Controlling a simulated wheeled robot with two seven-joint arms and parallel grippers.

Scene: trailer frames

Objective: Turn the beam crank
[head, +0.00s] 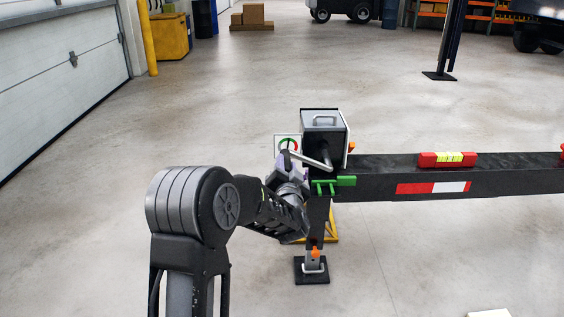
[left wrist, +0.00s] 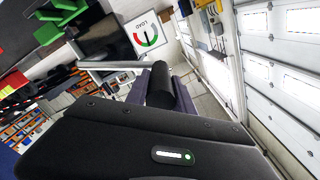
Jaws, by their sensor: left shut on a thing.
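The crank's grey metal arm (head: 312,159) reaches from the black gearbox with a grey lid (head: 325,122) down to my left gripper (head: 285,170). In the left wrist view the crank arm (left wrist: 108,65) ends at a black handle grip (left wrist: 160,84), which lies between purple fingers. My left gripper is shut on this handle. The fingertips are partly hidden in the head view. The black beam (head: 378,176) runs to the right from the gearbox. My right gripper is not in view.
A red and yellow level (head: 447,159) lies on the beam. Green pegs (head: 325,187) stick out below the gearbox. A load gauge (head: 287,145) stands behind my gripper. A leg with a black foot (head: 311,270) stands below. The floor around is mostly clear.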

